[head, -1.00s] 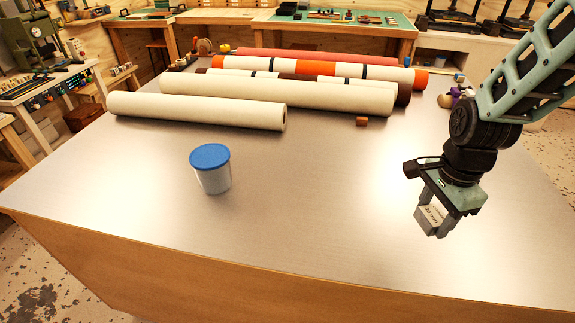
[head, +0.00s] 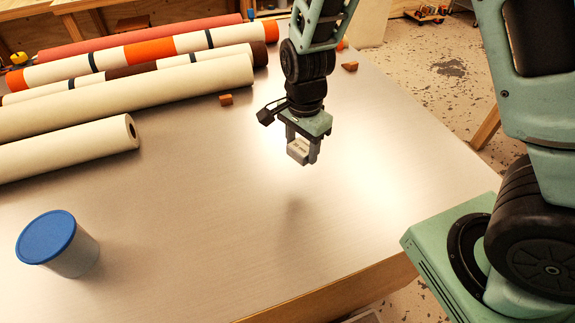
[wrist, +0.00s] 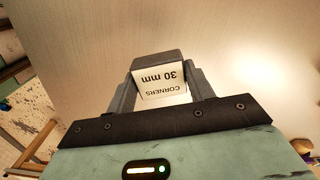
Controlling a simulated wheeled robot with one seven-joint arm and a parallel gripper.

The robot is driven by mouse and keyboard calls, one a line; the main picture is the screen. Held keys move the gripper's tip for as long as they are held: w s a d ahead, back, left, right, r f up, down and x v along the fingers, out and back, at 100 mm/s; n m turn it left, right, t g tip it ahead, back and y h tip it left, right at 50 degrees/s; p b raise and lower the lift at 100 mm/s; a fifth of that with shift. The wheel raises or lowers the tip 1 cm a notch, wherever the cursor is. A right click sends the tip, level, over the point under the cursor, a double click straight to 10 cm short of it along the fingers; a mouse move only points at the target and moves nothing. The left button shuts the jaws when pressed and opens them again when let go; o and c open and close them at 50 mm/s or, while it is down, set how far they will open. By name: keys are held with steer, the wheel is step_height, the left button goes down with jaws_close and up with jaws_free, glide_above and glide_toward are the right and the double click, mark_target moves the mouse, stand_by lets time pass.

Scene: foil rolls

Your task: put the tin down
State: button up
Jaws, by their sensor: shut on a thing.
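The tin is a small grey box with a white label reading "CORNERS 30 mm". In the head view the tin (head: 298,151) is between the fingers of my gripper (head: 301,156), over the right part of the metal-topped table (head: 210,215). A soft shadow lies on the tabletop below, and the tin appears to be held above the surface. In the wrist view the tin (wrist: 162,84) sits between both fingers of my gripper (wrist: 160,88), its label facing the camera. The tin's far side is hidden.
A blue-lidded tub (head: 68,249) stands at the left front. Several rolls, including a cream roll (head: 65,153), lie at the back left. Small brown blocks (head: 226,99) (head: 350,65) lie farther back. The tabletop beneath and in front of my gripper is bare, up to the right edge.

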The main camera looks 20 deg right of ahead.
mark_target(300, 176)
steer(key=shift+f+p, duration=0.45)
steer(key=shift+f, duration=3.15)
steer(key=shift+f, duration=0.2)
steer(key=o, duration=1)
